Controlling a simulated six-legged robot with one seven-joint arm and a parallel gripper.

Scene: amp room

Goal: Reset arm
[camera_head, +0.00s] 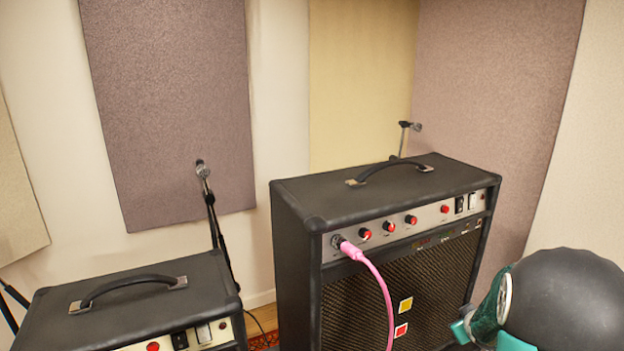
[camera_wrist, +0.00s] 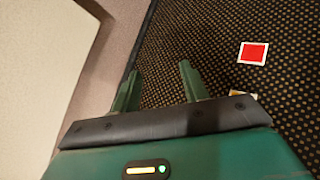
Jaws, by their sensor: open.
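In the wrist view my gripper (camera_wrist: 158,82) has two green fingers standing well apart with nothing between them. It is in front of the dark dotted speaker grille (camera_wrist: 200,40) of an amp. In the head view part of my arm shows at the lower right, but the gripper's fingertips cannot be made out there. The large black amp (camera_head: 385,184) stands in the middle right. A pink cable (camera_head: 372,266) is plugged into the left end of its control panel and hangs down in front of the grille.
A second black amp (camera_head: 150,296) stands at the lower left. A microphone stand (camera_head: 213,215) is between the amps, and another stand (camera_head: 404,137) rises behind the large amp. Red (camera_head: 401,330) and yellow (camera_head: 406,304) square stickers are on the grille. Acoustic panels (camera_head: 170,100) line the walls.

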